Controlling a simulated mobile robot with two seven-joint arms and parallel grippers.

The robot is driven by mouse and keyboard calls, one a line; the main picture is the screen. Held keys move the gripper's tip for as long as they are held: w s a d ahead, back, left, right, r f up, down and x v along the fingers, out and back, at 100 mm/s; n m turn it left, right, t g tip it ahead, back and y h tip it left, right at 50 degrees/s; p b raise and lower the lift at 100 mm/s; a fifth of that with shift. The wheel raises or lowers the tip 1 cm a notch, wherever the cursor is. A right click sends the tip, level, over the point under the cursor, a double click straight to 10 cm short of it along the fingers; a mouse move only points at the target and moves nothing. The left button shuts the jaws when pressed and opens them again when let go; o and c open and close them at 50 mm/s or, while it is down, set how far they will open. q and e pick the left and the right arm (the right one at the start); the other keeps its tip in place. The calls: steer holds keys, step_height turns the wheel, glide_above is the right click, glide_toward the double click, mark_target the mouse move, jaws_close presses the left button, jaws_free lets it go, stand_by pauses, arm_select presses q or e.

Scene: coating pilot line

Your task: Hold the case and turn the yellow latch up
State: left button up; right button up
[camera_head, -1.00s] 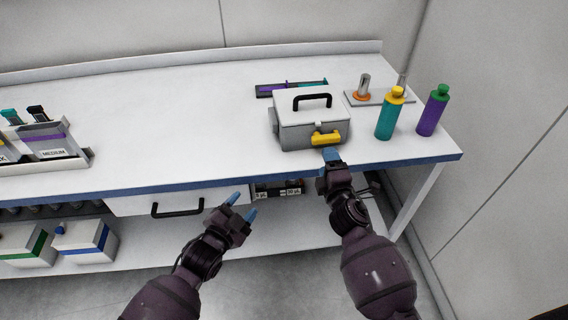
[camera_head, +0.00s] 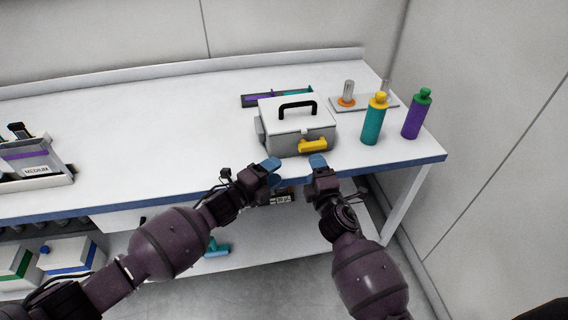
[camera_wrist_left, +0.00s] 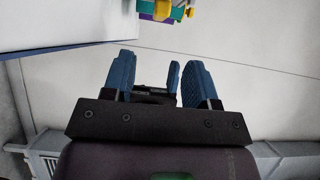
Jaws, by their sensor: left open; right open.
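The grey case (camera_head: 294,124) with a white lid and black top handle sits near the front edge of the bench. Its yellow latch (camera_head: 313,146) is on the front face, towards the right. My left gripper (camera_head: 273,168) is open and empty in front of the case, at the bench's front edge. In the left wrist view its blue fingers (camera_wrist_left: 160,80) stand apart with nothing between them. My right gripper (camera_head: 318,162) is just below the latch, open with no object visible in it; I cannot tell whether it touches the case.
A teal bottle (camera_head: 373,120) and a purple bottle (camera_head: 416,115) stand right of the case. Behind are a dark tray (camera_head: 252,100) and a plate with metal posts (camera_head: 346,101). A bin labelled MEDIUM (camera_head: 35,168) is at left. The bench's middle left is clear.

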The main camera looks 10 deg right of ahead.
mark_target(306, 150)
arm_select(q)
steer(key=shift+x, duration=5.85)
steer(key=shift+c, duration=0.3)
jaws_close()
